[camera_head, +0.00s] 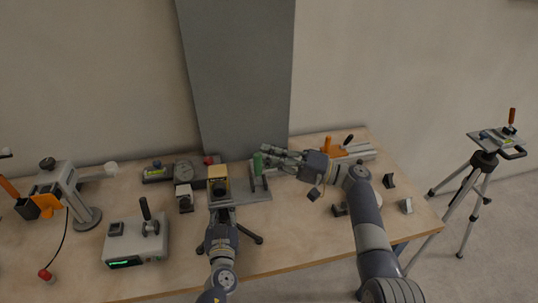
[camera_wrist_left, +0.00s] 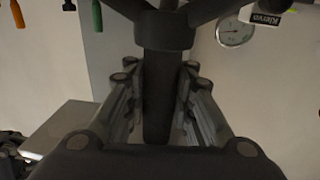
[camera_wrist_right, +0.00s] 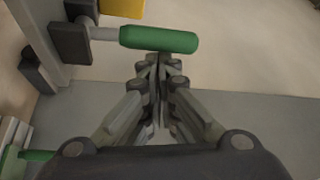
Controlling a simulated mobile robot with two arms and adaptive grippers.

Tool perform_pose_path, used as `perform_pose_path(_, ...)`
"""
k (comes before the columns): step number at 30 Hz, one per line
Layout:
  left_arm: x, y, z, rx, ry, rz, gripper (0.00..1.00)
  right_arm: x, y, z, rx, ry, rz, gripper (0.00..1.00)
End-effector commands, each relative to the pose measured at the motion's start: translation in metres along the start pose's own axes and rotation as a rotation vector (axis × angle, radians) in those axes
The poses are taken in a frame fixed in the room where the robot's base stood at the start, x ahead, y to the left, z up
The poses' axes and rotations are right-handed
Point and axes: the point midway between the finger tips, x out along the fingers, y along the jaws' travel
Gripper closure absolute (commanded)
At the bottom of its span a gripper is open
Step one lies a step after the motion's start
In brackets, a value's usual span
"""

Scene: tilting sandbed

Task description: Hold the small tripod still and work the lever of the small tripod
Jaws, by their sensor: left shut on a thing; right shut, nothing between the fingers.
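The small tripod has dark splayed legs (camera_head: 252,238) and stands near the front of the table, by a yellow box (camera_head: 218,178). My left gripper (camera_head: 223,212) is shut around its dark post; the post (camera_wrist_left: 158,100) lies between the fingers in the left wrist view. A green-handled lever (camera_head: 258,163) stands right of the yellow box; I cannot tell how it joins the tripod. My right gripper (camera_head: 266,157) is shut and empty beside the green handle. In the right wrist view the handle (camera_wrist_right: 160,39) lies just beyond the fingertips (camera_wrist_right: 160,62); contact is unclear.
A grey control box (camera_head: 137,240) with a black lever and a grey stand (camera_head: 65,185) are at left. An orange clamp (camera_head: 334,148) sits at the back right. Small dark blocks (camera_head: 389,181) lie at right. A larger tripod (camera_head: 485,160) stands beyond the table.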

Motion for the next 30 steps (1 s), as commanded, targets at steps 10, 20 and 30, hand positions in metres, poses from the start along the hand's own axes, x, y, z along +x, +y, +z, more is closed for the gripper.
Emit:
perform_pose_path(10, 0.000, -0.003, 0.001, 0.004, -0.001, -0.006, 1.00, 0.000, 0.000, -0.001, -0.001, 0.001, 0.000, 1.00)
perform_pose_path(20, 0.000, -0.003, 0.001, 0.003, 0.000, -0.006, 1.00, 0.000, 0.000, -0.001, -0.001, 0.001, 0.000, 1.00)
perform_pose_path(30, 0.000, -0.003, 0.000, 0.002, 0.002, -0.006, 1.00, 0.006, 0.004, -0.022, 0.002, 0.001, -0.001, 1.00)
